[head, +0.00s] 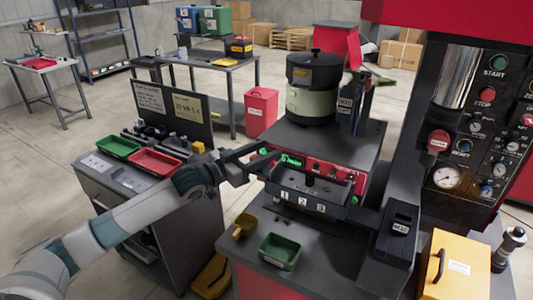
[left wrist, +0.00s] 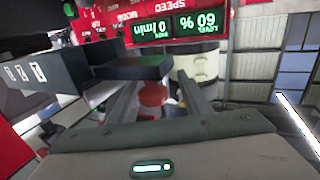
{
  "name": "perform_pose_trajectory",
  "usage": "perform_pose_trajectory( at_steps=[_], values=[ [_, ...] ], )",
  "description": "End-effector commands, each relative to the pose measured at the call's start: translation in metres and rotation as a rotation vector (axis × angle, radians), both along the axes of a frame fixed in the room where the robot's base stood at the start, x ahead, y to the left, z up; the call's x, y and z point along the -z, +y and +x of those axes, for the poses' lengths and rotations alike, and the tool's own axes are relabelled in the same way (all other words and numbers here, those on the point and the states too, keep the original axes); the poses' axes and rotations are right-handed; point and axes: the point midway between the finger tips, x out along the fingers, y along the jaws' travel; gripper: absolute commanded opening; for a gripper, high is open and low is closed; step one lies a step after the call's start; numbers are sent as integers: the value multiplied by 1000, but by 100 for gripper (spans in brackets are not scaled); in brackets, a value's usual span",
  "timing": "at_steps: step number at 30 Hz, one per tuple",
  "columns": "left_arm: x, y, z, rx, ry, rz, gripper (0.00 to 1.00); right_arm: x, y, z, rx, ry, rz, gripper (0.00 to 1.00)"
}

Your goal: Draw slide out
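The bowl feeder (head: 312,95) has a pale green and black bowl on a dark base with a red control panel (head: 345,182). A dark slide-like tray front (head: 312,206) below the panel bears white labels 1, 2 and 3. Its labelled face also shows at the left of the left wrist view (left wrist: 52,77). My left gripper (head: 268,158) is at the left side of the panel. In the left wrist view its fingers (left wrist: 158,88) are apart with nothing clearly held. A dark bar (left wrist: 140,68) lies just beyond them; contact cannot be told. My right gripper is not in view.
A green bin (head: 280,252) and a small yellow bin (head: 244,226) are in front of the feeder. A red press (head: 470,110) with buttons and a yellow box (head: 455,265) stand at right. A cart with a red tray (head: 155,162) is at left.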

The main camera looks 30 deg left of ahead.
Motion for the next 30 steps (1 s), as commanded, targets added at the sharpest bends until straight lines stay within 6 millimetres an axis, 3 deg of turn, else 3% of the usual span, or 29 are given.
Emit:
perform_pose_trajectory(
  at_steps=[14, 30],
  values=[
    [4, 0, -6, 4, 5, -2, 44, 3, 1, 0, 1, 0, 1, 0],
    [7, 24, -59, 4, 7, -1, 44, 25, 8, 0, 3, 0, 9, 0]
  ],
)
